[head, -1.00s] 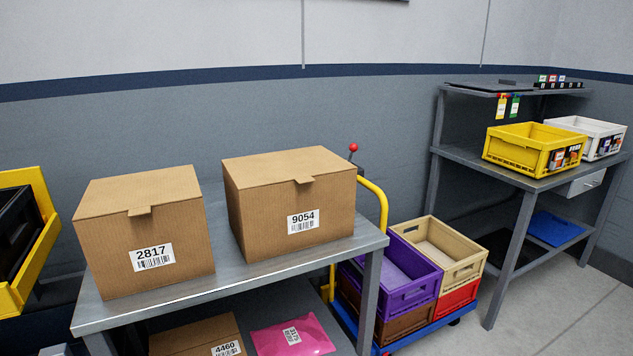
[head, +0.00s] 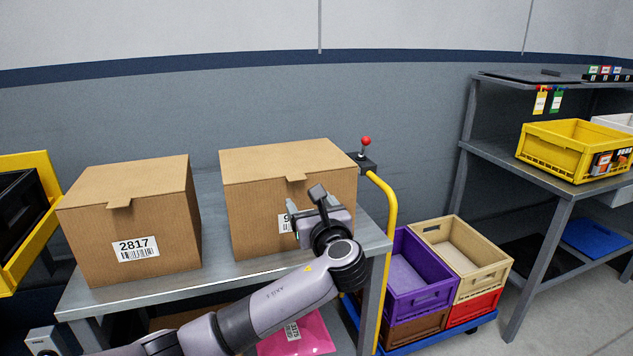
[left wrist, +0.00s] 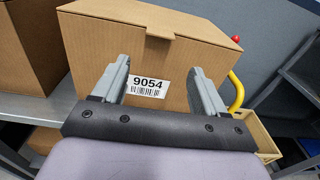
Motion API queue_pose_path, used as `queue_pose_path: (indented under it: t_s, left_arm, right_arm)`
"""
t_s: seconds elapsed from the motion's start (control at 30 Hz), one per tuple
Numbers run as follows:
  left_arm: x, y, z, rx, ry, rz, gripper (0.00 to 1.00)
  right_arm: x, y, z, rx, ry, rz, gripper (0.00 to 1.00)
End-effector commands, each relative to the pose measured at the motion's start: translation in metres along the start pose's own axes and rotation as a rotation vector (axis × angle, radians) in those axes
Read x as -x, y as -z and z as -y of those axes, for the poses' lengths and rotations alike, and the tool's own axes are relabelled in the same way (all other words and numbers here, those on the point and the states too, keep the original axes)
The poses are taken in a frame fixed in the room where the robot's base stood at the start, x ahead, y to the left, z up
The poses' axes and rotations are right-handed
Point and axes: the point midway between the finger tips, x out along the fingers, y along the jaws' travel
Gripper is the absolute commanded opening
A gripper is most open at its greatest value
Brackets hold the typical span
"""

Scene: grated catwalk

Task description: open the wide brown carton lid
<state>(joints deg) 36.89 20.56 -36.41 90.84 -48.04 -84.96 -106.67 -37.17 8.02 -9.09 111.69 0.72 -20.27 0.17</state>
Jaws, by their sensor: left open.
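Two brown cartons stand side by side on a grey metal table (head: 262,268), both with shut lids and a small front tab. The wider carton (head: 245,205), labelled 9054, is on the right; its lid (head: 275,156) is flat. It also fills much of the left wrist view (left wrist: 100,50), with its lid tab (left wrist: 160,24) above the label. The other carton (head: 88,240), labelled 2817, is on the left. My left gripper (head: 303,203) is open and empty in front of the 9054 carton, below its tab, partly hiding the label. My right gripper is not in view.
A yellow-handled cart (head: 388,215) with purple (head: 405,285), tan (head: 470,265), brown and red crates stands right of the table. A pink package (head: 300,335) lies on the lower shelf. A yellow crate (head: 560,150) sits on the far-right bench.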

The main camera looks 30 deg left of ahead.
Motion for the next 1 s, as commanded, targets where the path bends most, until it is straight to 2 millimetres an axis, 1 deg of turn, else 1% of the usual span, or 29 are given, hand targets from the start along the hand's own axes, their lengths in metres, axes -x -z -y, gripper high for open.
queue_pose_path:
  t_s: [0.03,0.13,0.27,0.5,0.6,0.77,1.0]
  left_arm:
    - [-0.002,-0.009,-0.001,-0.024,-0.017,0.022,0.72]
    - [-0.006,-0.017,-0.003,-0.048,-0.036,0.038,0.72]
    - [-0.019,-0.019,-0.004,-0.053,-0.04,0.041,0.72]
    - [-0.054,-0.02,-0.005,-0.05,-0.037,0.038,0.72]
    - [-0.064,-0.019,-0.005,-0.05,-0.036,0.037,0.72]
    - [-0.073,-0.019,-0.005,-0.049,-0.034,0.037,0.72]
    - [-0.074,-0.019,-0.005,-0.047,-0.033,0.036,0.72]
  right_arm:
    - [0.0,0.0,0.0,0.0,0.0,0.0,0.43]
    - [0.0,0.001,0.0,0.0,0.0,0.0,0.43]
    - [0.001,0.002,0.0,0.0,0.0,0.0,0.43]
    - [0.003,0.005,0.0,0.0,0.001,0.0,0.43]
    - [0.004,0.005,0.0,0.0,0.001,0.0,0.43]
    - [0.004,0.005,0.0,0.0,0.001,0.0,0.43]
    - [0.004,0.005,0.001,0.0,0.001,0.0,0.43]
